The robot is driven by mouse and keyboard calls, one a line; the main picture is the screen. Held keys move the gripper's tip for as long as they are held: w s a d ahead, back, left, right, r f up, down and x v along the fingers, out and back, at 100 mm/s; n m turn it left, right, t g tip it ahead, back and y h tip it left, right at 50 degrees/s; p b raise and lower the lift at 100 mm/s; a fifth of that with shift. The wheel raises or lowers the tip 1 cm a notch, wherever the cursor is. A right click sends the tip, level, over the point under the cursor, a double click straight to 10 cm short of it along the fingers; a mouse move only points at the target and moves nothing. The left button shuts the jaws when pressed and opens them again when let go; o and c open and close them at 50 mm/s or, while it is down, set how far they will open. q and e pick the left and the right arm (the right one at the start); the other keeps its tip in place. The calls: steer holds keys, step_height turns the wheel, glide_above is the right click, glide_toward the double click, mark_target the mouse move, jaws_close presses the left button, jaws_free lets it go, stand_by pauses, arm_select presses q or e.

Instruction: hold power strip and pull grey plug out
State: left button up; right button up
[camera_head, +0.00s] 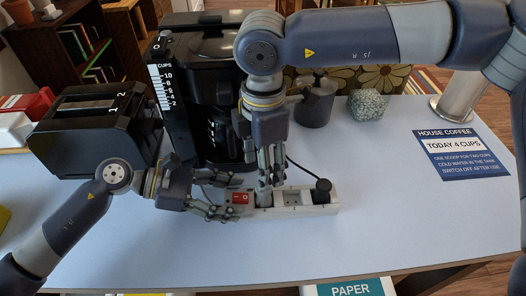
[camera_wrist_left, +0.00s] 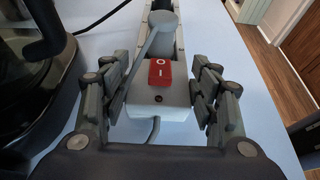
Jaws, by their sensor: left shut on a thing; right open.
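The white power strip (camera_head: 300,208) lies on the table, with a red rocker switch (camera_head: 240,198) at its left end. My left gripper (camera_head: 228,206) is shut on that end. In the left wrist view, its fingers (camera_wrist_left: 165,95) lie on both sides of the strip's end (camera_wrist_left: 160,114), around the red switch (camera_wrist_left: 160,72). The grey plug (camera_head: 264,198) stands in the strip just right of the switch; it also shows in the left wrist view (camera_wrist_left: 163,22).
A black plug (camera_head: 322,188) with a black cord sits at the strip's right end. A coffee maker (camera_head: 205,90) and a toaster (camera_head: 95,125) stand behind and left. A moka pot (camera_head: 315,100) is behind the strip.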

mark_target(264, 196)
step_height(264, 196, down, 9)
steer(key=shift+f, duration=0.1)
steer(key=shift+c, duration=0.2)
jaws_close()
stand_by(0.4)
